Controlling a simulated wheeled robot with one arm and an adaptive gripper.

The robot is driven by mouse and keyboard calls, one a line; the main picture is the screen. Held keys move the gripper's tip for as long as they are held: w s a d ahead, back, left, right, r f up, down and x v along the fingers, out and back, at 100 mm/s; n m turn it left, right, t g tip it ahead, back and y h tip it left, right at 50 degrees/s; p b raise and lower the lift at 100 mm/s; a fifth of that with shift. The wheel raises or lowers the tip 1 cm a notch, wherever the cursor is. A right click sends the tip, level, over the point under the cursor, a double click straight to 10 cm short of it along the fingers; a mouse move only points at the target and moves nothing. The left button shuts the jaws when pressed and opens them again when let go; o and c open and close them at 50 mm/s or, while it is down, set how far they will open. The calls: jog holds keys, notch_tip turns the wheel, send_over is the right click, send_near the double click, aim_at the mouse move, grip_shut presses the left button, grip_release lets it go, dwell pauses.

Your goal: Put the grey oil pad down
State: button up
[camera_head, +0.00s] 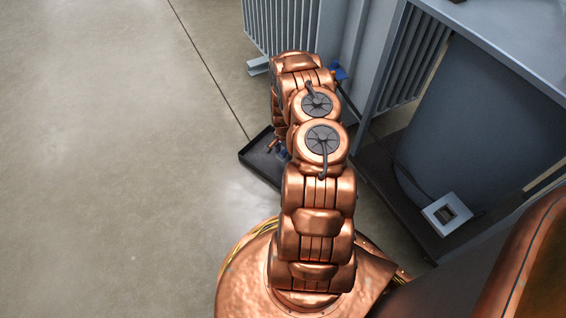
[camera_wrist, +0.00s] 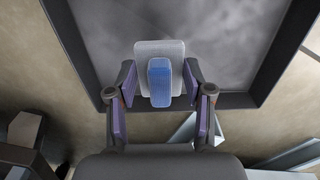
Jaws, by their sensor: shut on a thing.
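The grey oil pad (camera_wrist: 145,50) is a pale grey rounded block with a blue block-shaped part (camera_wrist: 160,82) on its near side. My gripper (camera_wrist: 160,84) is shut on it, with a purple-padded finger on each side of the blue part. In the wrist view the pad shows in front of a dark-rimmed tray (camera_wrist: 72,40); I cannot tell whether it touches the tray floor. In the head view my copper arm hides most of the gripper and the pad.
The black tray (camera_head: 258,163) lies on the floor left of my arm in the head view. A grey machine frame (camera_head: 375,75) and a large blue-grey cylinder (camera_head: 480,120) stand to the right. Open concrete floor (camera_head: 110,150) lies to the left.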

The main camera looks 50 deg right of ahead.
aim_at(284, 160)
jog(key=shift+f+b, duration=0.95)
jog(key=shift+f, duration=2)
jog(key=shift+f, duration=0.2)
jog(key=o, duration=1.1)
jog(key=shift+o, duration=0.2)
jog(key=shift+r, duration=0.1)
